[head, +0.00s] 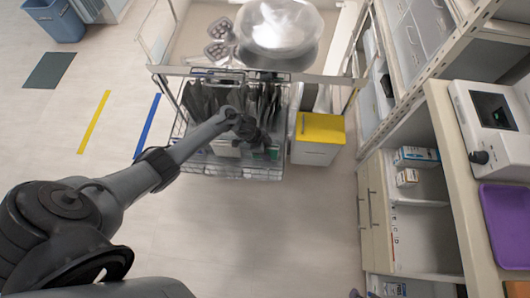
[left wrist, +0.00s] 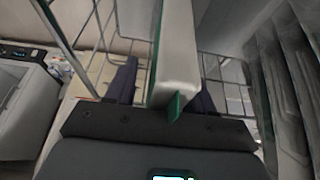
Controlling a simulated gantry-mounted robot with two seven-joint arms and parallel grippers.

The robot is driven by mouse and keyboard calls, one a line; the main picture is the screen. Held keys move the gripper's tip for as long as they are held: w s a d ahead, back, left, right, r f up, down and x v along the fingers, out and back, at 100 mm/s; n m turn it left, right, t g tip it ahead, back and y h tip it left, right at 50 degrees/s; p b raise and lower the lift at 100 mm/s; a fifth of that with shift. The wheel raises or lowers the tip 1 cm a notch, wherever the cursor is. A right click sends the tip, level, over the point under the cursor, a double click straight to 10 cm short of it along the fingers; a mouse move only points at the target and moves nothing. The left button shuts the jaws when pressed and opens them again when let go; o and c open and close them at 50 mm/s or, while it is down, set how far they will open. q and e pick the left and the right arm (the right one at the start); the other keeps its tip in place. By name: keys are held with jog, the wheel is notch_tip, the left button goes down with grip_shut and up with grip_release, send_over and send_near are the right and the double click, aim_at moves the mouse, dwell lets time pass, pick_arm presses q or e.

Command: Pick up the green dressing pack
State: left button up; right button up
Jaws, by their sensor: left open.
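A pack with a pale grey side and a green edge (left wrist: 178,60) stands on edge in the left wrist view. Small green parts (head: 273,153) show low in the wire basket (head: 240,173) in the head view, partly hidden by my gripper. My left gripper (head: 252,138) is at the basket. In the left wrist view its open dark fingers (left wrist: 165,88) are on either side of the pack, with a visible gap at the left finger. Contact at the right finger is unclear. My right gripper is not in view.
Several dark grey packs (head: 205,97) stand in the basket, and ribbed grey ones (left wrist: 288,85) are close at right in the wrist view. A yellow-lidded bin (head: 320,128) is right of the basket. Shelving (head: 415,225) lines the right; open floor (head: 250,235) is in front.

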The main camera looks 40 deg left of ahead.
pick_arm(q)
jog(key=shift+f, duration=0.15)
grip_shut()
dwell(0.4)
